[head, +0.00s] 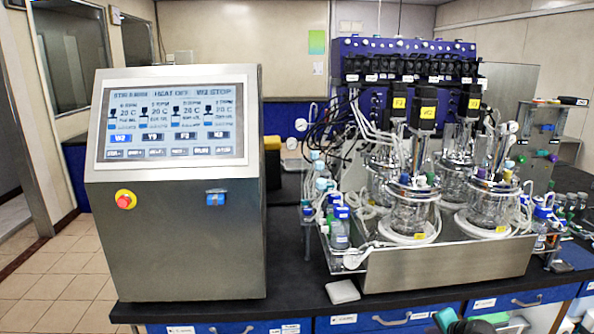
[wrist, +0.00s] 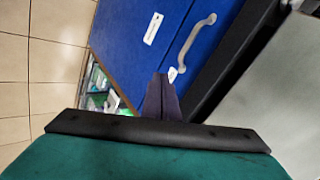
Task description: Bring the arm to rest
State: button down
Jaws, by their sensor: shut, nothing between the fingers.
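My gripper (wrist: 161,97) shows in the wrist view, its two dark fingers together with nothing between them. It points at the blue cabinet front (wrist: 135,38) below the bench and appears apart from it. The teal and black body behind the fingers fills the lower part of that view.
The black bench (head: 300,270) carries a grey control console (head: 185,240) with a screen and a steel tray (head: 450,262) with glass vessels and tubing. A drawer handle (wrist: 197,35) sticks out near my fingers. Tiled floor (wrist: 40,60) is clear at left.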

jog(key=s+a+f+n+g+y, duration=0.1)
jog(key=s+a+f+n+g, duration=0.1)
jog(key=s+a+f, duration=0.35)
jog(key=s+a+f+n+g+y, duration=0.1)
jog(key=s+a+f+n+g, duration=0.15)
jog(key=a+f, duration=0.55)
jog(key=s+a+f+n+g, duration=0.2)
jog(key=s+a+f+g, duration=0.15)
jog(key=a+f, duration=0.35)
jog(key=s+a+f+n+g+h, duration=0.1)
jog(key=s+a+f+n+g, duration=0.2)
jog(key=s, duration=0.8)
jog(key=s+a+f+n+g+h, duration=0.1)
jog(key=s+a+f+n+g, duration=0.2)
jog(key=s+a+f+n, duration=0.2)
jog(key=s+a+f, duration=0.1)
jog(key=s+f, duration=0.2)
jog(key=s, duration=0.4)
